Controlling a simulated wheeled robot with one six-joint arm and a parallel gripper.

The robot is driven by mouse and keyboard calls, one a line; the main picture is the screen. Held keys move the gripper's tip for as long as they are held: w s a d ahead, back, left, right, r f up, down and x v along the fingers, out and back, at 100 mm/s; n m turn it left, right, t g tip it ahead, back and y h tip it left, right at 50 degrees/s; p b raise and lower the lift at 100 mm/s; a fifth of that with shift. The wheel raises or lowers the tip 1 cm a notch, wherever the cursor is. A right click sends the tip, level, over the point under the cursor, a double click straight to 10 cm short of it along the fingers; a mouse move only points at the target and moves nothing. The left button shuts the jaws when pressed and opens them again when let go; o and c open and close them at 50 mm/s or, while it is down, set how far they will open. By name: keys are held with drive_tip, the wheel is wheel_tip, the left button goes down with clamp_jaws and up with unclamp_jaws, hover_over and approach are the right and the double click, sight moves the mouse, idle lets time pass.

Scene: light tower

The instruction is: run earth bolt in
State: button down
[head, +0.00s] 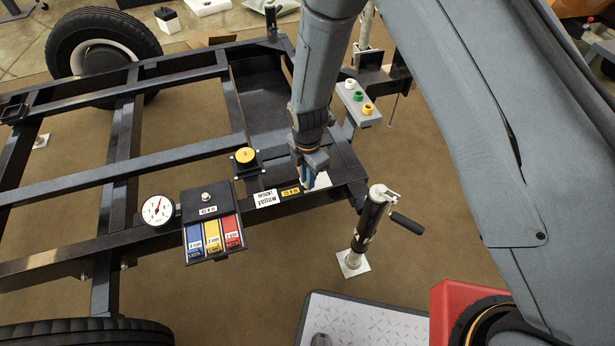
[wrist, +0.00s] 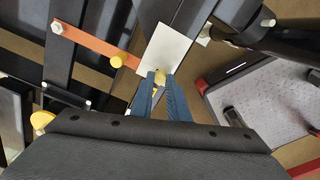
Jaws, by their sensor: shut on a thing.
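My gripper (head: 308,183) reaches down to the frame's front corner in the head view. In the wrist view its blue fingers (wrist: 161,76) are shut on a small brass-yellow bolt (wrist: 160,73). The bolt is at the edge of a white plate (wrist: 165,46) on the dark frame. How deep the bolt sits is hidden. The white plate also shows beside the fingers in the head view (head: 321,181); the bolt is hidden there.
A crank-handled jack (head: 372,220) stands right of the gripper. A gauge (head: 158,210) and a box with blue, yellow and red blocks (head: 209,214) are left. A yellow knob (head: 245,155) stands behind. A grey strip (head: 358,103) carries white, green and yellow pieces.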

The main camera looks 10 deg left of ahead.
drive_tip(key=m+p, duration=0.1)
drive_tip(key=m, duration=0.5)
drive_tip(key=shift+r+p, duration=0.1)
drive_tip(key=shift+p, duration=0.25)
drive_tip(key=m+p, duration=0.1)
drive_tip(key=m, duration=0.5)
drive_tip(key=shift+m, duration=0.3)
drive_tip(key=m+p, duration=0.1)
drive_tip(key=m, duration=0.5)
drive_tip(key=shift+p, duration=0.4)
drive_tip(key=m+p, duration=0.1)
drive_tip(key=m, duration=0.5)
drive_tip(key=shift+w, duration=0.1)
drive_tip(key=m+p, duration=0.1)
drive_tip(key=m, duration=0.5)
drive_tip(key=m+p, duration=0.1)
drive_tip(key=m, duration=0.5)
drive_tip(key=shift+m, duration=0.3)
drive_tip(key=m+p, duration=0.1)
drive_tip(key=m, duration=1)
drive_tip(key=shift+a+p, duration=0.1)
drive_tip(key=shift+p, duration=0.3)
